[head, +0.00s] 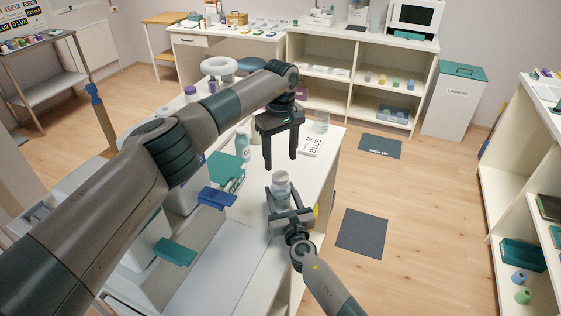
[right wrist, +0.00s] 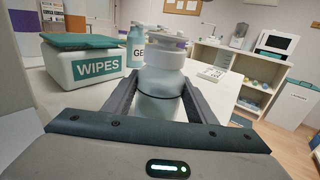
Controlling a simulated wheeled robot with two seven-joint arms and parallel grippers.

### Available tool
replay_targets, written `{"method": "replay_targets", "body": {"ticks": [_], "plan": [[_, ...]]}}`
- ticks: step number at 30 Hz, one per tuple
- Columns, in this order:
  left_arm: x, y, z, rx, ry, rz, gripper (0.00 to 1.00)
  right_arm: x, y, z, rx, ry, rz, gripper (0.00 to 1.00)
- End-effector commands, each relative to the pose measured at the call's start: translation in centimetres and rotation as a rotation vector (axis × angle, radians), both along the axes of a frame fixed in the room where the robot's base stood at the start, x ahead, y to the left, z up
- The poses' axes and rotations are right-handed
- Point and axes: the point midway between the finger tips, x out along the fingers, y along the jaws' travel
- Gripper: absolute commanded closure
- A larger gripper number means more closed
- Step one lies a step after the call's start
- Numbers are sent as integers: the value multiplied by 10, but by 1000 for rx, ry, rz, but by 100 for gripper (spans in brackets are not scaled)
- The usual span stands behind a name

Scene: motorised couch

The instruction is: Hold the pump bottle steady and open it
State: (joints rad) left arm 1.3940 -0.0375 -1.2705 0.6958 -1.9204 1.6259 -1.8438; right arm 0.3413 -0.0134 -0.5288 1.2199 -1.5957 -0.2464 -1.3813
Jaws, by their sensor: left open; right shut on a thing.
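The white bottle (head: 281,184) stands upright near the right edge of the white counter (head: 318,172). My right gripper (head: 280,196) is shut on its body, with one finger on each side. In the right wrist view the bottle (right wrist: 163,82) fills the gap between the fingers, with a pale top above its shoulder; the shape of the pump is unclear. My left gripper (head: 280,163) is open and empty, pointing down just above the bottle's top. It looks apart from the bottle.
A wipes box (right wrist: 85,63) and a gel bottle (right wrist: 136,45) stand on the counter beyond the held bottle, to the left. A labelled white box (head: 312,146) lies behind it. The floor to the right has dark mats (head: 362,231).

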Motion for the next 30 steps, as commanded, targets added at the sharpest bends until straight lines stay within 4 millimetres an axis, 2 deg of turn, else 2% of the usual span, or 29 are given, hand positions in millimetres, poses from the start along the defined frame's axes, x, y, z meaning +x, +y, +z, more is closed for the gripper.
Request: {"method": "replay_targets", "body": {"ticks": [9,15,30], "plan": [[-1,0,-1,-1,2,-378,43,0,0,0,0,0,0,100],[0,0,0,-2,1,-550,43,0,0,0,0,0,0,100],[0,0,-1,0,1,-603,43,0,0,0,0,0,0,100]]}}
